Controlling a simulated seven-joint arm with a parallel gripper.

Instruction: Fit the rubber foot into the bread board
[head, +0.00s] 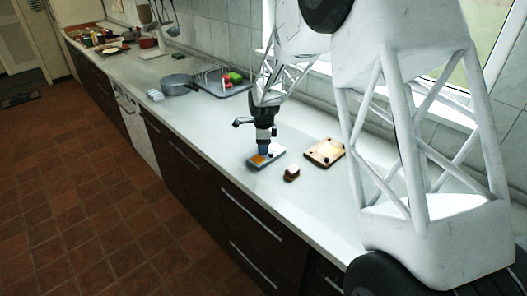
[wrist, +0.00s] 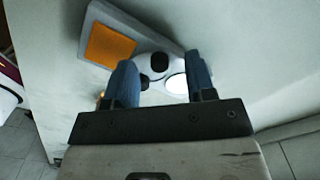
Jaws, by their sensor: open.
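The bread board (head: 325,151) lies on the counter to the right of my gripper, a pale wooden slab with small dark spots near its edges. My gripper (head: 264,148) points down over a grey-blue tray (head: 254,163). In the wrist view its two blue fingers (wrist: 163,88) are apart, over the edge of the tray (wrist: 98,14). Between and just beyond them show a black round piece (wrist: 159,62), a smaller dark piece (wrist: 143,82) and a white shape. I cannot tell which dark piece is the rubber foot, or whether a finger touches one.
An orange square (wrist: 109,45) fills one end of the tray. A small brown block (head: 291,174) stands between tray and board, near the front. A grey pan (head: 180,85) and a dish rack (head: 222,80) stand farther left. The counter's front edge is close to the tray.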

